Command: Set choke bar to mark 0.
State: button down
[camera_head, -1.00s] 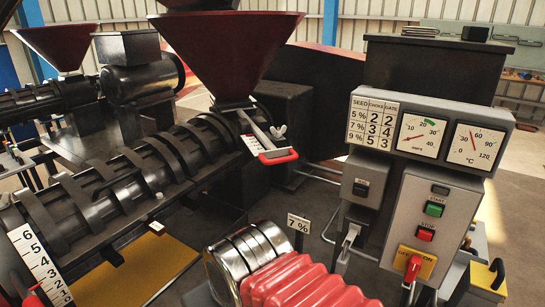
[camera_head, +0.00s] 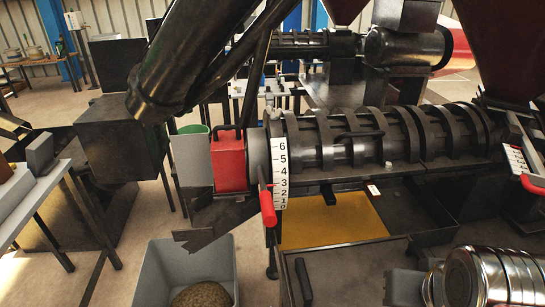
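The choke bar shows as a lever with a red grip (camera_head: 267,207) at the left end of the press barrel. It hangs close to the left edge of a white upright scale (camera_head: 281,172) numbered from 6 at the top to 0 at the bottom. The red grip lies beside the low numbers. I cannot tell exactly which mark the bar stands at.
The black ribbed barrel (camera_head: 350,137) runs right from the scale. A red block with a handle (camera_head: 229,160) is just left of it. A grey bin (camera_head: 148,279) with brown material stands below. A thick dark tube (camera_head: 190,55) crosses the upper left. A yellow tray (camera_head: 325,222) lies under the barrel.

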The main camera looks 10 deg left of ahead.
aim_at(258, 152)
jog(key=u, duration=0.25)
jog(key=k, duration=0.6)
jog(key=u, duration=0.5)
jog(key=k, duration=0.7)
jog(key=u, duration=0.5)
jog(key=i, duration=1.3)
jog(key=z, duration=1)
